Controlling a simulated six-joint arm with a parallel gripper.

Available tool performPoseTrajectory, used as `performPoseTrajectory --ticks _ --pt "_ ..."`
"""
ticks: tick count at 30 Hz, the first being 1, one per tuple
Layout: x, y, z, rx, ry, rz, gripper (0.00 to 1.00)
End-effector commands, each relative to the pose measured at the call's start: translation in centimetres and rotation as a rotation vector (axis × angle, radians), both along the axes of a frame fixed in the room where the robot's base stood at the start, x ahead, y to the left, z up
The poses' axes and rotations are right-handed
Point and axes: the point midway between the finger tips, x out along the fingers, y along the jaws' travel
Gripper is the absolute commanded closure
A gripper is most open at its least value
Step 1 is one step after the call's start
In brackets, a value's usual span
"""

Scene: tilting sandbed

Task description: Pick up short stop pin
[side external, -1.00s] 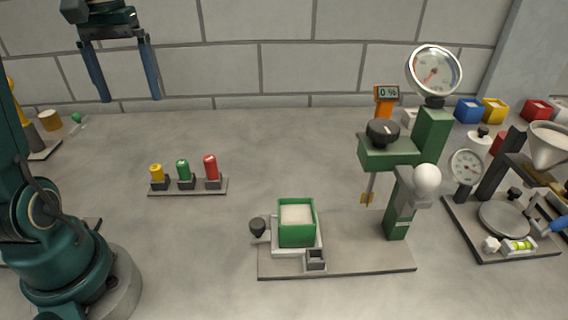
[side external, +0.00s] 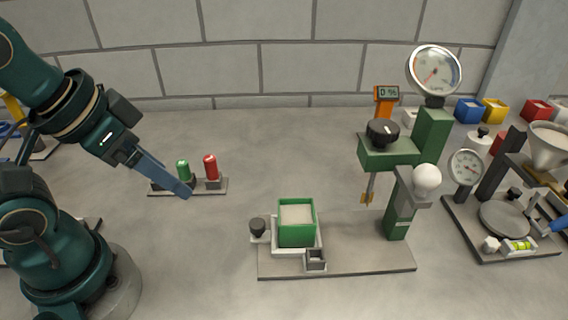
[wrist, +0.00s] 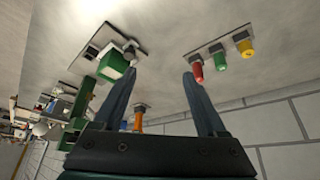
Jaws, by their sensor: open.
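Three coloured pins stand upright in black holders on a grey strip (side external: 222,189). The yellow pin (wrist: 244,47), the shortest, is hidden behind my gripper in the side view. The green pin (side external: 183,169) is in the middle, also seen in the wrist view (wrist: 220,58). The red pin (side external: 210,166) is the tallest, also seen in the wrist view (wrist: 197,71). My gripper (wrist: 161,74) is open and empty. Its fingers reach down and right, with the tips (side external: 186,193) in front of the strip in the side view.
A green sand box (side external: 297,238) sits on a grey base, with a green stand and dial gauge (side external: 434,70) to its right. A funnel rig (side external: 505,216) stands at the far right. The bench between the strip and the sand box is clear.

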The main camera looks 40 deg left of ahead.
Motion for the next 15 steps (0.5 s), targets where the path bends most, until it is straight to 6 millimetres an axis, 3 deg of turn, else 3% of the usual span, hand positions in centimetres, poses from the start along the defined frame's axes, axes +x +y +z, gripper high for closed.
performPoseTrajectory --ticks 15 --pt "0.35 0.04 0.25 0.011 -0.015 -0.018 0.33"
